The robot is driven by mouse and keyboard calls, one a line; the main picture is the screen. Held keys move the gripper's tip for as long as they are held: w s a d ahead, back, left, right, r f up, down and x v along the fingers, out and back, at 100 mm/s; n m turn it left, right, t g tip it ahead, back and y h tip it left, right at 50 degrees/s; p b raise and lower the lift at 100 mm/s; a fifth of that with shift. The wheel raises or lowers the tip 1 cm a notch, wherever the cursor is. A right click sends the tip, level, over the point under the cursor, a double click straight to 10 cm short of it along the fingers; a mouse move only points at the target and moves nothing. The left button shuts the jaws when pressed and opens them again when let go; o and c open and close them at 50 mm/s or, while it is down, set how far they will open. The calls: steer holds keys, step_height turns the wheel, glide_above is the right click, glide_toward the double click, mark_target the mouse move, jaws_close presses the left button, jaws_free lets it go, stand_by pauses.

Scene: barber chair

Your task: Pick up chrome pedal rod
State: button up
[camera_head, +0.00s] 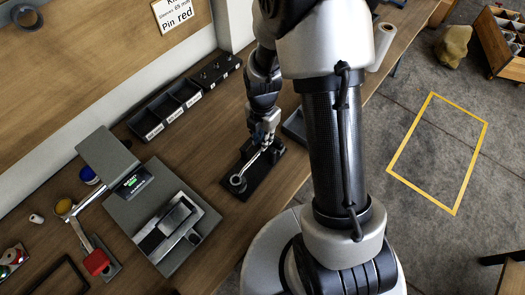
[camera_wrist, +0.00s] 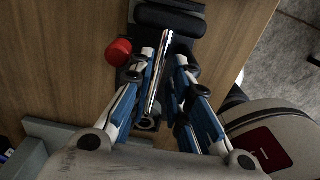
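The chrome pedal rod (camera_head: 250,166) rests over a black fixture (camera_head: 233,189) on the wooden bench in the head view. My gripper (camera_head: 266,140) is low over the fixture's far end; its fingertips are too small to read there. In the wrist view the rod (camera_wrist: 157,78) runs lengthwise between the two blue-and-white fingers of my gripper (camera_wrist: 172,62). It lies close along the left finger, with a dark gap to the right finger. The fingers look open; I cannot tell whether the left one touches the rod. The rod's lower end is near a dark ring.
A red round cap (camera_wrist: 118,52) sits left of the fingers, and a black pad (camera_wrist: 170,18) lies beyond them. A grey scale-like device (camera_head: 190,255) stands left of the fixture. Black labelled bins (camera_head: 165,113) line the wall. Bare bench (camera_head: 205,160) lies between.

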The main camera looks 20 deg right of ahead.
mark_target(254, 160)
steer(key=f, duration=0.1)
steer(key=f+b, duration=0.1)
steer(key=f, duration=0.1)
steer(key=f+b, duration=0.1)
steer(key=f, duration=0.1)
steer(key=shift+s+a+f, duration=0.2)
steer(key=shift+s+a, duration=0.05)
steer(key=shift+a, duration=0.05)
steer(key=shift+r, duration=0.1)
jaws_close()
